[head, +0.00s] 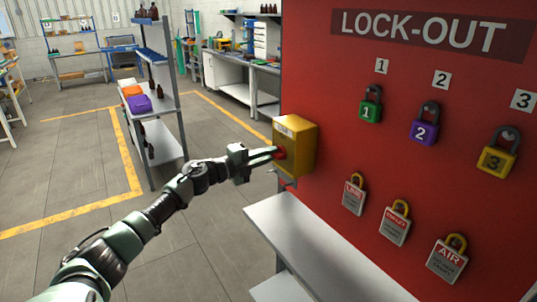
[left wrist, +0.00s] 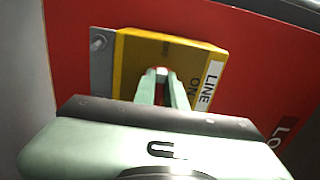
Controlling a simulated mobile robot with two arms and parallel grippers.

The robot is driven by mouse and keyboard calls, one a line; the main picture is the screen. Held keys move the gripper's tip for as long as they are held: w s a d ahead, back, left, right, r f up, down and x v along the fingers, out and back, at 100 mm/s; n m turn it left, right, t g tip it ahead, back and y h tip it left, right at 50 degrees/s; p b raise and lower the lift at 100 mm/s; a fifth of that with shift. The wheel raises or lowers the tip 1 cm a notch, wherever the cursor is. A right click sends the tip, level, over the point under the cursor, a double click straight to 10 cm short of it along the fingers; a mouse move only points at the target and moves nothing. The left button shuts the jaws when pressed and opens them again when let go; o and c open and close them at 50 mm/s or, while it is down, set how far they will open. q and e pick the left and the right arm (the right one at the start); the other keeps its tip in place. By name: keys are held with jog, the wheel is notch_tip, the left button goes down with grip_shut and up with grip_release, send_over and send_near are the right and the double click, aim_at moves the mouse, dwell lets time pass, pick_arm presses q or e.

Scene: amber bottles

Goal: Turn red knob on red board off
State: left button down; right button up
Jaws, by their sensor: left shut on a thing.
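The red board (head: 325,110) fills the right of the head view, with "LOCK-OUT" across its top. A yellow switch box (head: 303,145) is mounted at its left edge. The red knob (head: 281,153) is on the box's side face. My left gripper (head: 273,153) is shut on the red knob, its arm reaching in from the lower left. In the left wrist view, the fingers (left wrist: 162,78) close around the knob in front of the yellow box (left wrist: 135,50); they hide most of the knob. A label reading "LINE" and "ON" (left wrist: 210,82) shows beside them. My right gripper is not in view.
Green (head: 370,107), purple (head: 424,129) and yellow (head: 497,158) padlocks hang on the board, with several tags below. A white shelf (head: 285,225) juts out beneath. A shelf rack (head: 158,100) with bottles stands behind my arm. Open floor lies left.

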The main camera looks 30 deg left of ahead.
pick_arm(q)
jog(key=c, duration=1.5)
grip_release()
jog(key=shift+o, duration=0.2)
jog(key=shift+s+a+f, duration=0.1)
jog(key=b+v, duration=0.3)
jog(key=v, duration=0.4)
jog(key=shift+s+b, duration=0.3)
jog(key=shift+b, duration=0.1)
jog(key=shift+a, duration=0.1)
